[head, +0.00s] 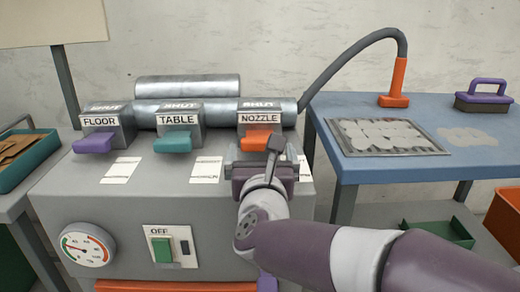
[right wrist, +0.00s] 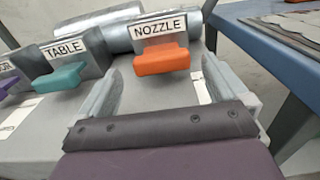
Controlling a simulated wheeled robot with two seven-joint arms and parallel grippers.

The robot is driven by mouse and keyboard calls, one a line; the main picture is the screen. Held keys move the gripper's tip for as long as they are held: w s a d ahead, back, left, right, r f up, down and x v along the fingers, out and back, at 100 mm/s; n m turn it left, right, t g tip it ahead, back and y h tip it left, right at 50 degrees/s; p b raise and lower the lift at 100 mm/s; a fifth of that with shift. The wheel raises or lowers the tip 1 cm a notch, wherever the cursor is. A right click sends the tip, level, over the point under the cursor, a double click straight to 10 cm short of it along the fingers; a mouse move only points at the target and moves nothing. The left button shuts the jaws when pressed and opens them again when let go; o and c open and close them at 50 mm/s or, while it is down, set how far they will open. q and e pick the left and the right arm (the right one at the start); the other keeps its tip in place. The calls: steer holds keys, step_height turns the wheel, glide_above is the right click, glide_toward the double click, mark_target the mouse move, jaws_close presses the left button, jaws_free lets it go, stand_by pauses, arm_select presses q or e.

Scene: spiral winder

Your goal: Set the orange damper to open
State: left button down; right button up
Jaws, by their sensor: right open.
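The orange damper handle (head: 260,138) sticks out from the front of the box labelled NOZZLE (head: 258,117), with SHUT written on the top edge. It lies at the back of the grey machine. In the right wrist view the orange handle (right wrist: 161,60) shows just beyond and between my fingers. My right gripper (head: 270,152) is open in front of the handle; its fingers (right wrist: 162,78) stand apart, with nothing held. In the head view the gripper partly hides the handle's lower edge. A white label on the machine's top near the gripper is partly covered. My left gripper is not in view.
A teal handle (head: 173,145) at TABLE and a purple handle (head: 96,143) at FLOOR sit to the left. The front has a gauge (head: 86,246) and green switch (head: 162,249). A blue table (head: 440,118) with an orange nozzle (head: 396,84) stands right.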

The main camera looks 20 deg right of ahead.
mark_target(260, 137)
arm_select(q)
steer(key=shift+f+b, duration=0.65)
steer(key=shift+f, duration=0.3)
arm_select(e)
steer(key=x, duration=0.8)
steer(key=shift+w+f, duration=0.1)
steer(key=shift+c, duration=0.3)
